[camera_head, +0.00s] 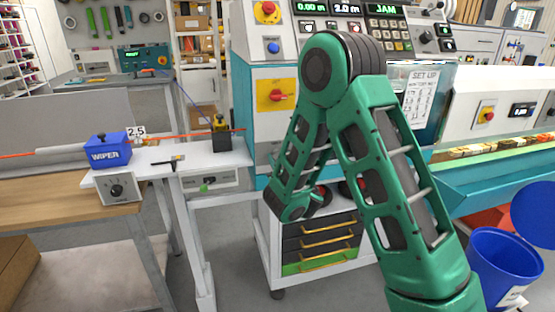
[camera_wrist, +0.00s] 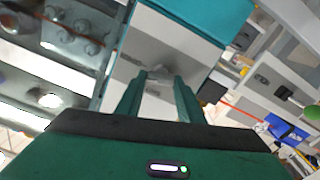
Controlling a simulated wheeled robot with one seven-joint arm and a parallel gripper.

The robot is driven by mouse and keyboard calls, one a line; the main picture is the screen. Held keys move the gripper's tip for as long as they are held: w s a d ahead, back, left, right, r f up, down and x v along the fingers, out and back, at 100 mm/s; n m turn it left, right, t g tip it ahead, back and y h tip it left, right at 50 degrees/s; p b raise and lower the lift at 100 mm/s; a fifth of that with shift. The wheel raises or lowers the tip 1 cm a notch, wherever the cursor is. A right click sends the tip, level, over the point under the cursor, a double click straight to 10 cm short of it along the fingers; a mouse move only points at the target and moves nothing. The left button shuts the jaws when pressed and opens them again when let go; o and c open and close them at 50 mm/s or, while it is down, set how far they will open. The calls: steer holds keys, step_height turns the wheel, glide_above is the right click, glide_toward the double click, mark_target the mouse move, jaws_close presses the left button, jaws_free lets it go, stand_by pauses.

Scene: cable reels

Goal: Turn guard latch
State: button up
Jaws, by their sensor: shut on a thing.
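My gripper (camera_wrist: 160,90) shows in the wrist view, its two green fingers reaching forward to a pale grey panel. The fingers are shut on a small greyish part between their tips, which I take to be the guard latch (camera_wrist: 154,78). It is blurred and mostly covered by the fingers, so its angle cannot be told. In the head view my arm bends down in front of the machine cabinet (camera_head: 262,140) and hides the gripper and the latch.
A blue wiper box (camera_head: 108,150) and an orange cable (camera_head: 180,137) are at the left bench. A yellow-backed red switch (camera_head: 277,96) is on the cabinet. A drawer unit (camera_head: 320,245) stands below my arm, and a blue bin (camera_head: 500,265) is at the right.

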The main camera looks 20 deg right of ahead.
steer(key=shift+s+d+f+n, duration=0.1)
steer(key=shift+f+n, duration=0.05)
steer(key=shift+n, duration=3.35)
steer(key=shift+f+n, duration=0.1)
steer(key=shift+n, duration=3.4)
steer(key=o, duration=0.9)
steer(key=shift+o, duration=0.8)
